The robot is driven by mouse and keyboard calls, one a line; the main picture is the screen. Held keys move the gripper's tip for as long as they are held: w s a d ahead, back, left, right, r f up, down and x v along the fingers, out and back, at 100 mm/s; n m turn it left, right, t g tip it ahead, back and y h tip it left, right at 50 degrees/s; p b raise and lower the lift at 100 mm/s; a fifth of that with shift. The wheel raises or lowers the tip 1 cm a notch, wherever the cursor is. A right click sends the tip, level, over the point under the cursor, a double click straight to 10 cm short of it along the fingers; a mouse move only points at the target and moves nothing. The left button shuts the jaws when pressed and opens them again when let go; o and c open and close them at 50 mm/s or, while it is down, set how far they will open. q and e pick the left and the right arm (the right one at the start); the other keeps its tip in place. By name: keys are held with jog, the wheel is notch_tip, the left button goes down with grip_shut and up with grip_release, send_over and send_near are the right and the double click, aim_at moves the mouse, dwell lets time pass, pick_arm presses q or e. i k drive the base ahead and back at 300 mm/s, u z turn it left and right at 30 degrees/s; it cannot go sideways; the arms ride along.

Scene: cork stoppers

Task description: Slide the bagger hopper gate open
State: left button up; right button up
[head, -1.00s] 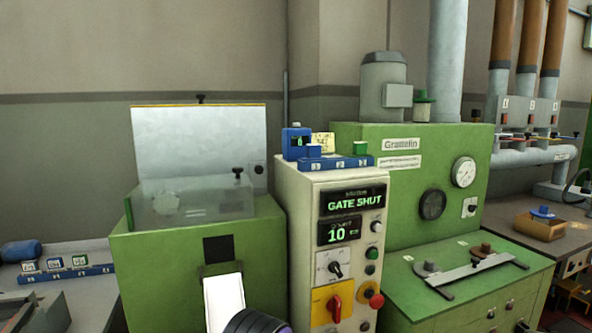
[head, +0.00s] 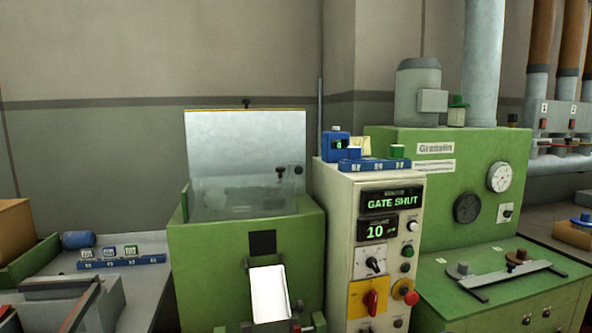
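The green bagger (head: 198,270) stands left of centre, with a clear hopper (head: 235,200) on top and a raised grey lid (head: 246,140) behind it. A small black knob (head: 281,172) shows near the hopper's right rim; I cannot tell if it is the gate handle. A dark square (head: 262,243) sits on the front above a white chute (head: 270,292). The control cabinet display (head: 392,201) reads GATE SHUT, with 10 below it. Neither gripper is in the head view.
The cream control cabinet (head: 336,240) stands right beside the bagger. A green Grattelin machine (head: 440,225) is further right. At left, a grey bench (head: 150,245) holds a blue block rack (head: 122,262) and a blue cylinder (head: 78,239). A blue tray (head: 375,165) lies on the cabinet.

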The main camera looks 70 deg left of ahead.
aim_at(296, 170)
jog(key=k, duration=0.9)
jog(key=u, duration=1.25)
jog(key=i, duration=0.35)
jog(key=z, duration=0.1)
